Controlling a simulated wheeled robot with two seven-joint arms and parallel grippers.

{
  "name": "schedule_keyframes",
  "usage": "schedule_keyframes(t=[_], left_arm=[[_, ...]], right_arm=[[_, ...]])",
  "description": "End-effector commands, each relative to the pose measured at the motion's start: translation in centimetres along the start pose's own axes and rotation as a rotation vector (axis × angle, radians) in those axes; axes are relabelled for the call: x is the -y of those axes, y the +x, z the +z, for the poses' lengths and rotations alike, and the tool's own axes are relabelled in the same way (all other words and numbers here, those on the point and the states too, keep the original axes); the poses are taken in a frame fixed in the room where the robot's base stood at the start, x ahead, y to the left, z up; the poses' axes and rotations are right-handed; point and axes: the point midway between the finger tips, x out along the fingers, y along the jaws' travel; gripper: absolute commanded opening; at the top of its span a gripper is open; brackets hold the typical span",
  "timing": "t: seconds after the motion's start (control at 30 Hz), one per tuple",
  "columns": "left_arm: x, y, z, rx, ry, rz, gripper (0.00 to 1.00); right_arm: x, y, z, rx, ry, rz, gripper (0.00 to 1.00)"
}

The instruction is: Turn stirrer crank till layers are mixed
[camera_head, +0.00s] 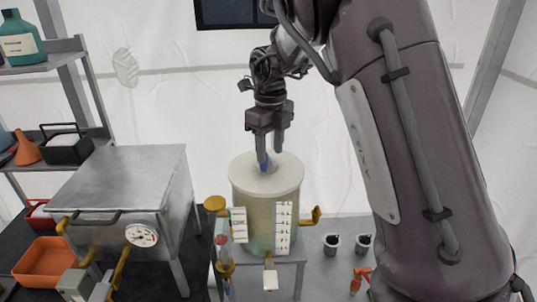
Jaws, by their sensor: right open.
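The stirring vessel is a tall, pale, see-through cylinder (262,222) with a flat white lid (245,178), standing on a grey metal table. Its contents look cloudy, yellowish above and greener lower down; how mixed they are is hard to tell. White scale strips are on its front and brass-coloured fittings on its sides. My right gripper (270,157) points down over the lid's middle, its fingers apart. A small blue part shows at the fingertips; I cannot tell whether it belongs to the finger or the crank. The crank is not clearly visible. My left gripper is not in view.
A metal box with a dial (142,234) stands left of the vessel. Shelves at far left hold a green bottle (20,40) and an orange funnel (27,150). Two small metal cups (332,243) sit right of the vessel. My right arm covers the right side.

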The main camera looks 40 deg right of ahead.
Motion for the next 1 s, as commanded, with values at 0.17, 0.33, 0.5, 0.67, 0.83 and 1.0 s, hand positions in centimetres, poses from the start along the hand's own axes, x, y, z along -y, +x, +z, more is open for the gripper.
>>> schedule_keyframes(t=[0.17,0.33,0.5,0.67,0.83,1.0], left_arm=[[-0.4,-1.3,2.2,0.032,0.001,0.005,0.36],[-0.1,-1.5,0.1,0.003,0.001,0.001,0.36],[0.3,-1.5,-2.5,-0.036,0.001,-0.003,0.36],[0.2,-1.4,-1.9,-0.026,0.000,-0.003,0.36],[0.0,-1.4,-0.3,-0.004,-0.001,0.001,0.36],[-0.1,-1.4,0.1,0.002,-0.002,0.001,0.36]], right_arm=[[0.0,2.3,0.0,-0.003,0.000,0.001,0.43],[0.0,3.5,0.0,-0.001,0.001,-0.001,0.43],[0.0,3.6,0.0,0.000,0.001,-0.001,0.43],[0.0,3.6,0.0,0.000,0.001,-0.001,0.31],[0.1,3.6,0.0,0.001,0.002,-0.002,0.09],[0.1,3.5,0.0,0.002,0.003,-0.003,0.00]])
